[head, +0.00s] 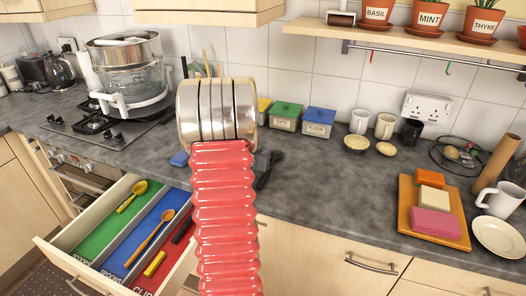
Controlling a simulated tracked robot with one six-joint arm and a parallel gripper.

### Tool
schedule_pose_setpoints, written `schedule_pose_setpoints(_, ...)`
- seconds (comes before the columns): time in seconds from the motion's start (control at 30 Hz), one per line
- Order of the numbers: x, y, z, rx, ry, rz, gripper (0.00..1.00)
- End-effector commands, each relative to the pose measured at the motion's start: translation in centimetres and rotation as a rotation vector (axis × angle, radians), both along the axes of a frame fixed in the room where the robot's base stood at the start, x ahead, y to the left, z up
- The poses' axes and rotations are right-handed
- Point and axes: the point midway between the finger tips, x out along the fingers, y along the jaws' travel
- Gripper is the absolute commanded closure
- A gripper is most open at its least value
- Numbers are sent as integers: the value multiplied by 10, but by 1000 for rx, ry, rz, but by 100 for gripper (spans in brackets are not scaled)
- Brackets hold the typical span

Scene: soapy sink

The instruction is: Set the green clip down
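My arm, a red ribbed sleeve with a silver banded end (218,110), rises over the counter in the middle of the head view. The fingers of my gripper are hidden behind that end, so I cannot see whether they hold anything. I cannot make out a green clip for sure. A small green hook-like piece (448,68) hangs on the wall rail at the upper right. The open drawer (62,262) at lower left has green, blue and red compartments. The red one, lettered "CLIP", holds a yellow piece (155,263) and is partly behind my arm.
The drawer also holds a yellow spoon (132,196) and a wooden spoon (149,237). Green (286,116) and blue (318,122) boxes stand by the wall. An orange tray (407,205) with blocks lies at right. The counter (325,190) between is clear.

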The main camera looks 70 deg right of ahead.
Motion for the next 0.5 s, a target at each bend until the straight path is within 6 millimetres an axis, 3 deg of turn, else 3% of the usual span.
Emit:
schedule_pose_setpoints(0.03, -4, 4, -18, 25, 7, -5, 78)
schedule_pose_setpoints(0.07, -4, 4, -17, 25, 7, -5, 78)
schedule_pose_setpoints(0.3, -3, 6, -5, 26, 9, -3, 78)
schedule_pose_setpoints(0.5, 0, 30, 8, 22, 7, -1, 78)
